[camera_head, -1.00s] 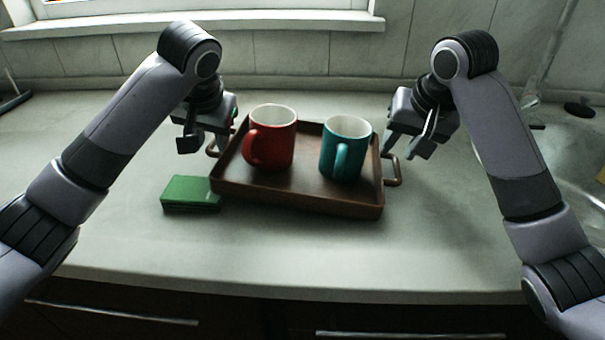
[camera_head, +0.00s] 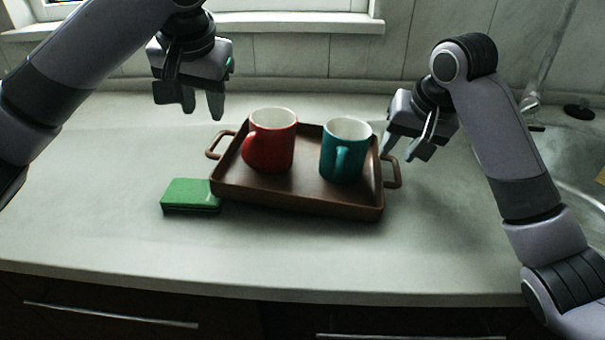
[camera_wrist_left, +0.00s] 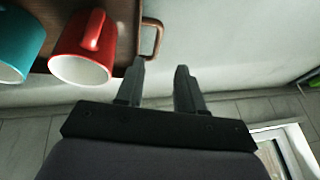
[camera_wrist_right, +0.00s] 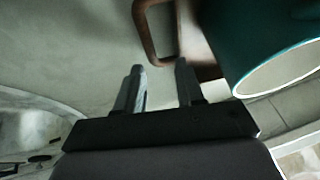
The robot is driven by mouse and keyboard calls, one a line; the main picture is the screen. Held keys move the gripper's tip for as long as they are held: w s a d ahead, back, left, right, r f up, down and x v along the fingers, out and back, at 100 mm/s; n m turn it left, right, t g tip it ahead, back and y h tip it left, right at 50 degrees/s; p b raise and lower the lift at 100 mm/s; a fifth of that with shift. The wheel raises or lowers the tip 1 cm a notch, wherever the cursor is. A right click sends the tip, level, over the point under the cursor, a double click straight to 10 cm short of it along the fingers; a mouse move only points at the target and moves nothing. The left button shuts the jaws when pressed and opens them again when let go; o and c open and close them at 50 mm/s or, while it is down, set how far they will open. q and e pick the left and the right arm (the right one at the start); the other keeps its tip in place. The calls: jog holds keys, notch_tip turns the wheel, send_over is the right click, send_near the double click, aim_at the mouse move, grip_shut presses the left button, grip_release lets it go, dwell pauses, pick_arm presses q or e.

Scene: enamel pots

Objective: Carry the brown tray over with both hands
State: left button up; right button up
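The brown tray (camera_head: 300,197) lies on the counter with a red mug (camera_head: 272,140) and a teal mug (camera_head: 345,150) standing in it. It has a handle at each end, the left handle (camera_head: 216,147) and the right handle (camera_head: 393,172). My left gripper (camera_head: 202,108) is open and empty, raised above and behind the left handle. In the left wrist view the handle (camera_wrist_left: 153,40) is just beyond one fingertip. My right gripper (camera_head: 403,153) is open close to the right handle. In the right wrist view one finger overlaps the handle (camera_wrist_right: 150,35); I cannot tell if they touch.
A green box (camera_head: 190,195) lies on the counter beside the tray's left front corner. A sink (camera_head: 585,190) is at the far right. The counter (camera_head: 130,240) is clear in front and to the left. A window sill and wall stand behind.

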jog(key=shift+s+r, duration=0.1)
jog(key=shift+r, duration=0.15)
pick_arm(q)
jog(key=shift+v, duration=0.9)
pick_arm(e)
jog(key=v, duration=1.1)
jog(key=shift+s+r, duration=0.15)
jog(key=shift+r, duration=0.05)
